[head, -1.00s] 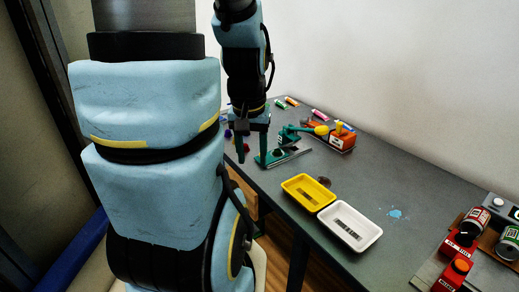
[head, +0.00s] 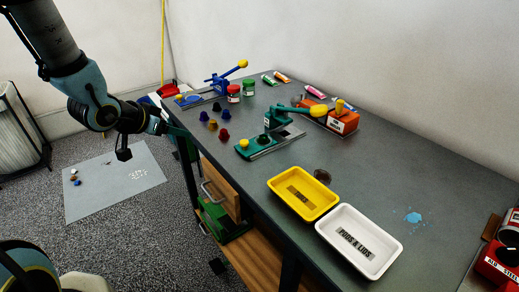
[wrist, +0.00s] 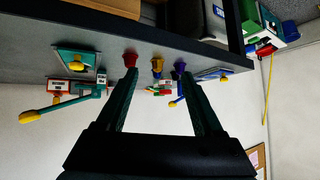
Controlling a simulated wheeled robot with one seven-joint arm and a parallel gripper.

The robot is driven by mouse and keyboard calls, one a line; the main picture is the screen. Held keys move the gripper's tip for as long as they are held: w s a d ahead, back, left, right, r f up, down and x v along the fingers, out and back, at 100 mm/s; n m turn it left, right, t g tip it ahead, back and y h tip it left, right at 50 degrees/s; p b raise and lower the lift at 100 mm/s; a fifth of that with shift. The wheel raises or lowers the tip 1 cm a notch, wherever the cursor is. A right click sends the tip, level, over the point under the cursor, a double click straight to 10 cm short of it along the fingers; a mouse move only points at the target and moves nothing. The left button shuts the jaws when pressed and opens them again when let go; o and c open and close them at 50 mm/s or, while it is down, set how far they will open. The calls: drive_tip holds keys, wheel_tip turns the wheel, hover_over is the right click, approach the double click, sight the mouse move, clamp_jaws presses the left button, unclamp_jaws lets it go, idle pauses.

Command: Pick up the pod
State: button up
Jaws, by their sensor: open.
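Several small cup-like pods sit on the grey table near its left edge in the head view: a blue pod (head: 204,116), a yellow pod (head: 212,125), a red pod (head: 224,135), and others behind. My gripper (head: 184,132) is at the table's left edge, left of the pods. In the upside-down wrist view its fingers (wrist: 157,76) are spread and empty. The yellow pod (wrist: 157,65) shows between the fingertips, the red pod (wrist: 130,60) by the left tip and a purple pod (wrist: 180,67) by the right tip. I cannot tell which pod is meant.
A green lever press (head: 268,140) stands right of the pods, and a blue press (head: 220,85) with two jars (head: 241,90) behind. A yellow tray (head: 320,202) and a white tray (head: 375,262) lie nearer. A drawer unit (head: 220,185) is below the table edge.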

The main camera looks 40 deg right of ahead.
drive_tip(key=s+d+m+g+h, duration=0.1)
drive_tip(key=s+d, duration=0.2)
drive_tip(key=s+d+f+m+g+h+b, duration=0.1)
drive_tip(key=s+d+m+g+h, duration=0.1)
drive_tip(key=s+d, duration=0.1)
drive_tip(key=s+d+f+m+g+h, duration=0.1)
drive_tip(key=s+d+g, duration=0.1)
drive_tip(key=s+d, duration=0.2)
drive_tip(key=shift+d+b, duration=0.1)
drive_tip(key=shift+b, duration=0.2)
drive_tip(key=p, duration=0.1)
approach(267, 137)
drive_tip(key=shift+w+d+f+m+h, duration=0.2)
drive_tip(key=shift+d+f+m+h, duration=0.1)
drive_tip(key=shift+d+f, duration=0.1)
drive_tip(key=shift+p+x, duration=1.2)
drive_tip(key=shift+x, duration=1.8)
drive_tip(key=c, duration=1)
drive_tip(key=shift+c, duration=0.2)
